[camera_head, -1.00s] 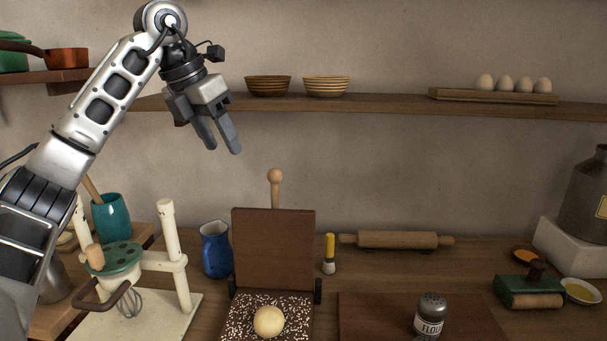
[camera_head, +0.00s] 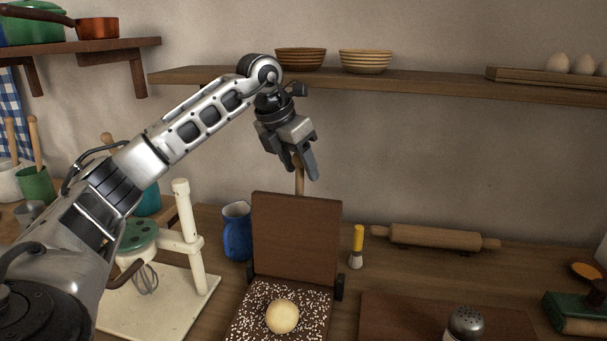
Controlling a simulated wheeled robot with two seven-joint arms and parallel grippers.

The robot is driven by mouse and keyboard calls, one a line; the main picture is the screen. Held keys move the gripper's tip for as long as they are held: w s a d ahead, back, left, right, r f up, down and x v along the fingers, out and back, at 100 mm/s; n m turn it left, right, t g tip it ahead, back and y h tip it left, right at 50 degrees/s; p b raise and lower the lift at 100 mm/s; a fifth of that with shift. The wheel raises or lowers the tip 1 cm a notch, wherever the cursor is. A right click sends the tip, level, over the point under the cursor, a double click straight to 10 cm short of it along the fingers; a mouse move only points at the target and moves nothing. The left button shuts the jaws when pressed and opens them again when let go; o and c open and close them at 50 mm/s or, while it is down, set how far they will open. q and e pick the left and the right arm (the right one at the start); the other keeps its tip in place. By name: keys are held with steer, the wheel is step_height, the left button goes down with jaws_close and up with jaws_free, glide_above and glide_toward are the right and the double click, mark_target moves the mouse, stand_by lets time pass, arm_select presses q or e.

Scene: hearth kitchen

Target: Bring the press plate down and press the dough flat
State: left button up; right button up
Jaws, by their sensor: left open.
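The dough ball (camera_head: 282,316) is round and pale. It sits on the speckled, floured base (camera_head: 247,322) of the press. The brown press plate (camera_head: 296,235) stands upright, hinged at the back of the base. A wooden handle (camera_head: 299,182) rises behind the plate's top edge; its knob is hidden behind my gripper. My left gripper (camera_head: 305,171) is open and empty, fingers pointing down, just above the top of the plate and in front of the handle in the picture. I cannot tell whether it touches the handle. My right gripper is out of view.
A blue jug (camera_head: 237,232) stands close left of the plate, and a yellow-handled brush (camera_head: 357,246) close right. A cream mixer stand (camera_head: 189,238) is further left. A rolling pin (camera_head: 435,238) and shaker (camera_head: 466,322) are right. A shelf (camera_head: 430,86) runs above.

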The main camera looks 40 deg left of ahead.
arm_select(q)
steer(key=shift+x, duration=1.4)
jaws_close()
